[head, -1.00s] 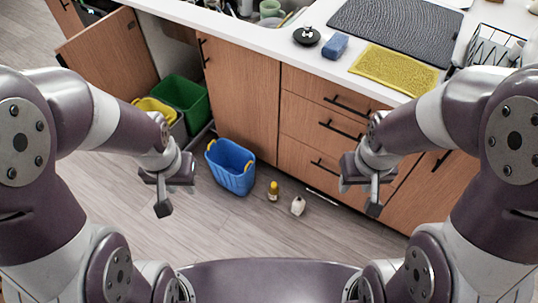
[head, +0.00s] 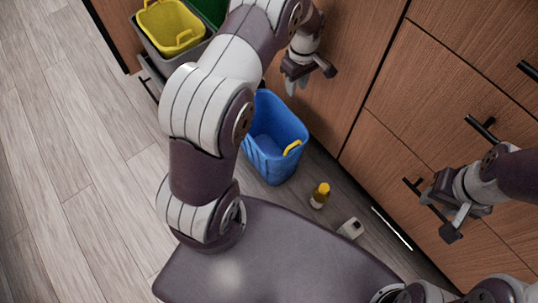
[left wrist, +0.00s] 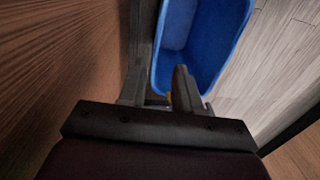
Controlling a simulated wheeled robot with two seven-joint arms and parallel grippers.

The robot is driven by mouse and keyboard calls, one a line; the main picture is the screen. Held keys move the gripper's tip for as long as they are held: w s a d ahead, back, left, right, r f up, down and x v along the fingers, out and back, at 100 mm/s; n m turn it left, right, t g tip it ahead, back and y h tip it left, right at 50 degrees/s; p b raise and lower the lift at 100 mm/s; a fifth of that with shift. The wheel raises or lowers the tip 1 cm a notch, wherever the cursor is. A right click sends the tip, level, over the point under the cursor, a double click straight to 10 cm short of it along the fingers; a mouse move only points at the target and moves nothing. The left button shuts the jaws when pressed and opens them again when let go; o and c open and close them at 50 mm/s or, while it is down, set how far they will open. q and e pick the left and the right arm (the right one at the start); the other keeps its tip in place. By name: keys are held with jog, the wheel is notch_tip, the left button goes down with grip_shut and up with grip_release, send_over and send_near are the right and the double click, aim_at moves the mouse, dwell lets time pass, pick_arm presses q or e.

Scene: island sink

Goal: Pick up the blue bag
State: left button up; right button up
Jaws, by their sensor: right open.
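The blue bag (head: 272,153), an open tub with yellow handles, stands upright on the floor beside the wooden cabinets. My left forearm covers part of its left side in the head view. My left gripper (head: 309,78) is above its back rim, close to the cabinet front, with its fingers apart and nothing held. In the left wrist view the bag (left wrist: 222,45) lies beyond the fingers, and a bit of yellow shows by the right finger. I cannot tell whether a finger touches the bag. My right gripper (head: 440,214) is open and empty before the drawers.
A yellow bin (head: 168,27) and a green bin (head: 208,10) stand at the upper left. A yellow-capped bottle (head: 320,195) and a small white container (head: 351,228) are on the floor right of the bag. Drawer handles (head: 481,128) stick out. The floor at left is clear.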

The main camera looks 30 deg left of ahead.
pick_arm(q)
jog(key=f+b, duration=0.4)
jog(key=f, duration=0.2)
jog(key=f+b, duration=0.5)
jog(key=f, duration=0.2)
jog(key=shift+s+a, duration=0.15)
jog(key=shift+a, duration=0.05)
jog(key=shift+r, duration=0.2)
grip_shut()
